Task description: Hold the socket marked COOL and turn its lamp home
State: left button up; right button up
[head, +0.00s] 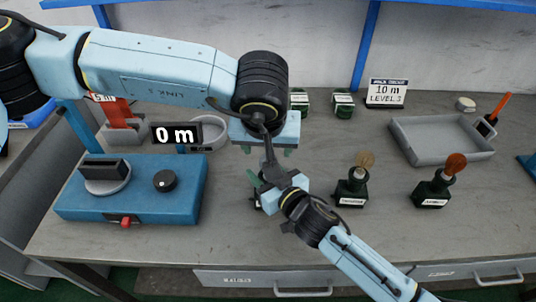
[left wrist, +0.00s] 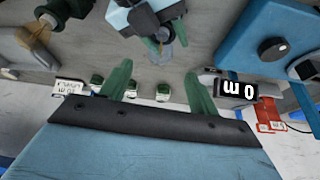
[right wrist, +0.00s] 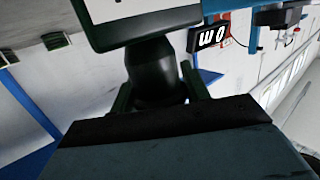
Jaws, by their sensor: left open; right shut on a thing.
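My right gripper (head: 258,190) is shut on a dark green socket (right wrist: 155,72), which fills the space between its fingers in the right wrist view. The socket's white label is cut off there and unreadable. A pale, clear lamp (left wrist: 166,48) shows at the right gripper (left wrist: 160,35) in the left wrist view; how far it sits in the socket I cannot tell. My left gripper (left wrist: 155,78) is open and empty, fingers apart, beyond the lamp. In the head view the left gripper (head: 268,150) hangs just behind the right one, and the held socket is mostly hidden.
Two sockets with lamps, one clear (head: 352,190) and one amber (head: 432,192), stand at the right. Small green sockets (head: 343,104) stand at the back by a sign (head: 387,93). A grey tray (head: 410,148) is back right. A blue tester (head: 135,205) and 0 m display (head: 177,134) are left.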

pick_arm(q)
jog(key=v, duration=0.3)
jog(key=shift+s+r, duration=0.1)
jog(key=shift+r, duration=0.2)
jog(key=w+d+f+n+g+y, duration=0.25)
jog(key=d+n+y, duration=0.2)
jog(key=n, duration=1.15)
jog(key=shift+m+g, duration=0.3)
jog(key=shift+g, duration=0.05)
jog(key=x, duration=0.7)
jog(key=w+x, duration=0.1)
jog(key=x, duration=0.2)
jog(key=shift+a, duration=0.3)
